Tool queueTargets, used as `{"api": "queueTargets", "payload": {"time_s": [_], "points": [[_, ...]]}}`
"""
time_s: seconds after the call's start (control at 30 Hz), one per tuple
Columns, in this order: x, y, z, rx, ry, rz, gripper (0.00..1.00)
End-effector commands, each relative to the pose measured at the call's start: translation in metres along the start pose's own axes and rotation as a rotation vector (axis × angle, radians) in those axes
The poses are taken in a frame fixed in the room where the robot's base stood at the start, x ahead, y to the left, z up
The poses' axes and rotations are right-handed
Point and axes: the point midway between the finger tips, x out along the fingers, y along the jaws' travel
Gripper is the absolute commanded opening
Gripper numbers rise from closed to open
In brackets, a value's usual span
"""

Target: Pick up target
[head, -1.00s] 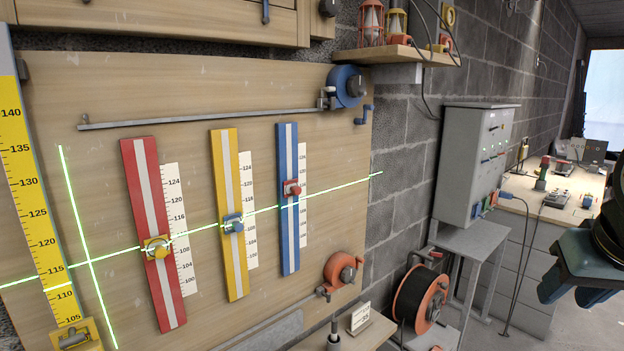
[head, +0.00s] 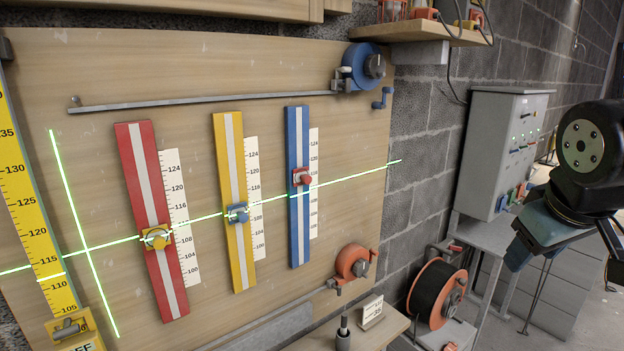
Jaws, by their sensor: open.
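Nothing in view is labelled as the target, so I cannot tell which thing it is. On the wooden board (head: 330,135) are a red rail (head: 138,175) with a yellow slider (head: 155,238), a yellow rail (head: 222,150) with a blue slider (head: 237,214), and a blue rail (head: 291,235) with a red slider (head: 301,177). White scales stand beside the rails. My teal gripper (head: 530,255) is open at the right, in front of the grey cabinet and well apart from the board. Its jaws show only partly and look empty.
Green laser lines cross the board. A yellow measuring staff (head: 30,215) stands at left. A blue crank reel (head: 364,67) and an orange reel (head: 352,262) are on the board. Below are a wooden ledge (head: 395,325) with a card (head: 373,311), and a black cable reel (head: 435,290). A grey cabinet (head: 490,135) stands right.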

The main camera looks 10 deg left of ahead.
Motion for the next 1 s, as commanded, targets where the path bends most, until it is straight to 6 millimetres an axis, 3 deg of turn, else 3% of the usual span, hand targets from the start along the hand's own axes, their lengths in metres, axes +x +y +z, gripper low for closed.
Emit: {"api": "queueTargets", "payload": {"time_s": [0.27, 0.47, 0.67, 0.87, 0.9, 1.0], "points": [[0.008, -0.018, -0.076, -0.98, -0.008, 0.131, 0.53], [0.009, -0.054, -0.136, -1.696, -0.021, 0.257, 0.53], [0.004, -0.114, -0.194, -2.4, -0.052, 0.437, 0.53], [-0.007, -0.192, -0.24, -3.046, -0.129, 0.705, 0.53], [-0.009, -0.208, -0.246, 2.945, 0.141, -0.715, 0.53], [-0.016, -0.241, -0.258, 2.682, 0.171, -0.726, 0.53]]}}
